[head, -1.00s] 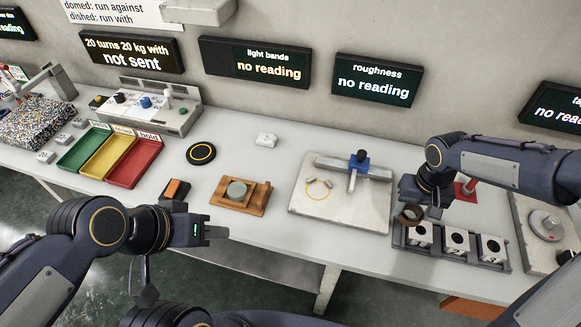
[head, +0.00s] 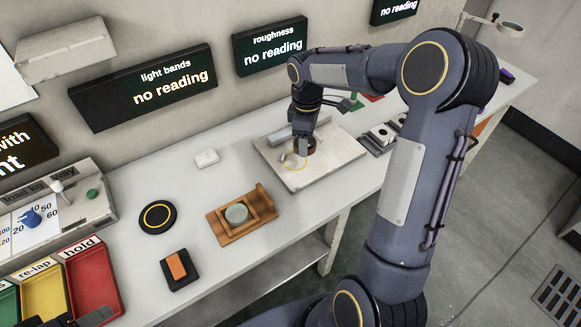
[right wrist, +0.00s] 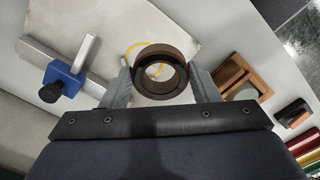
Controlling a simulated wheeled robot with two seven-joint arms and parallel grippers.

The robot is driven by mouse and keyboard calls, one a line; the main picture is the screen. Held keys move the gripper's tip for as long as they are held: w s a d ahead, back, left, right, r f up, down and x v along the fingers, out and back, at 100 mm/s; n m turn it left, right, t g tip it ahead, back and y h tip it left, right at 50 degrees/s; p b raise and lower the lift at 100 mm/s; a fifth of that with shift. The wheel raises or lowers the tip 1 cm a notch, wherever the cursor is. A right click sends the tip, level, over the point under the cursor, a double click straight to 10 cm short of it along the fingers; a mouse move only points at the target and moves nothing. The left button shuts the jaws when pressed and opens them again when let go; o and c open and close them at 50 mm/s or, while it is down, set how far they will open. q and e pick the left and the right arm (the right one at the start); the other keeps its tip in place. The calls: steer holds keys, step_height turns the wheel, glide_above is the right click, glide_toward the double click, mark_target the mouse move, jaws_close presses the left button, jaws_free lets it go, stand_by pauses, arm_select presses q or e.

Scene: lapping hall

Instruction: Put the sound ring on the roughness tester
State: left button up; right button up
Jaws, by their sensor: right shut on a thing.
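The brown ring (head: 308,148) is held in my right gripper (head: 303,143) over the roughness tester's pale plate (head: 340,157). In the right wrist view, the fingers of my right gripper (right wrist: 160,82) are shut on either side of the ring (right wrist: 143,87). A yellow circle on the plate (right wrist: 190,25) shows partly behind the ring and through its hole. I cannot tell whether the ring touches the plate. The tester's blue block (right wrist: 65,78) stands to the left in the wrist view. A dark tip, apparently my left gripper (head: 95,316), shows at the bottom left; its opening is unclear.
A wooden fixture (head: 265,225) with a grey-green disc, a black round pad (head: 157,217) and a white block (head: 206,158) lie left of the tester. A dark rack (head: 372,146) stands to its right. The red hold tray (head: 105,285) is at lower left.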

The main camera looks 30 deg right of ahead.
steer(key=s+d+r+n+b, duration=0.2)
steer(key=d+r+n+b, duration=0.1)
steer(key=d+n, duration=0.8)
steer(key=p, duration=0.1)
glide_above(296, 160)
steer(key=d, duration=0.1)
steer(key=shift+m, duration=0.3)
steer(key=f, duration=0.8)
steer(key=shift+s+d+f, duration=0.1)
steer(key=shift+s+f, duration=0.1)
steer(key=shift+s, duration=0.2)
steer(key=shift+w+a+f, duration=0.15)
steer(key=shift+a+f, duration=0.2)
steer(key=shift+f, duration=0.1)
steer(key=f, duration=0.3)
steer(key=shift+w+a+f, duration=0.15)
steer(key=shift+w+a, duration=0.05)
steer(key=shift+a, duration=0.15)
steer(key=shift+f, duration=0.3)
